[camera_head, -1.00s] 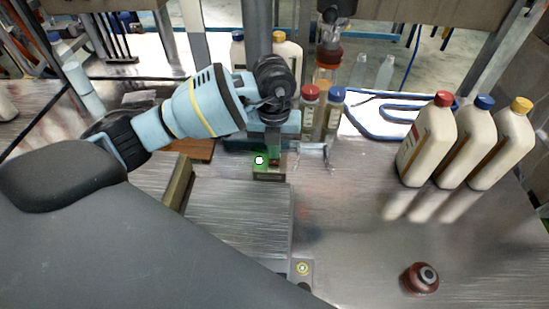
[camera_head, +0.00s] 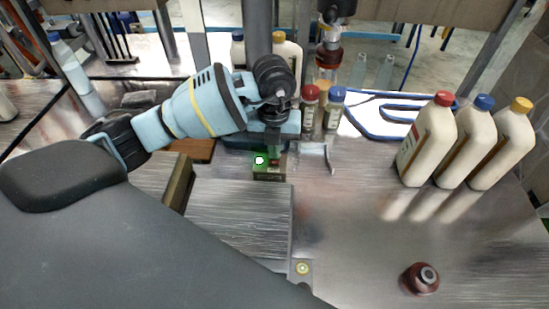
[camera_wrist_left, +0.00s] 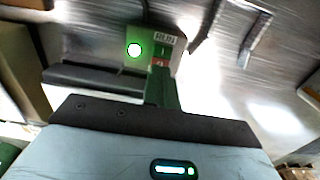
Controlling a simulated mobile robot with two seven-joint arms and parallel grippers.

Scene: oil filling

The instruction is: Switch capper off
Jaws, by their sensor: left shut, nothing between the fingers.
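The capper's small switch box (camera_head: 270,172) stands on the metal table, with a lit green lamp on its top left. In the left wrist view the box (camera_wrist_left: 100,50) shows the glowing lamp (camera_wrist_left: 134,50), a printed label and a small switch with a red part (camera_wrist_left: 160,62). My left gripper (camera_head: 273,150) points down over the box, shut and empty. Its fingertips (camera_wrist_left: 161,80) are right at the red part of the switch. I cannot tell whether they touch it. My right gripper is not in view.
Capped bottles (camera_head: 332,110) stand just right of my left gripper. Three large cream bottles (camera_head: 470,145) stand at the right. A dark red round piece (camera_head: 421,278) lies front right. A capping head (camera_head: 330,45) hangs behind. The middle right of the table is clear.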

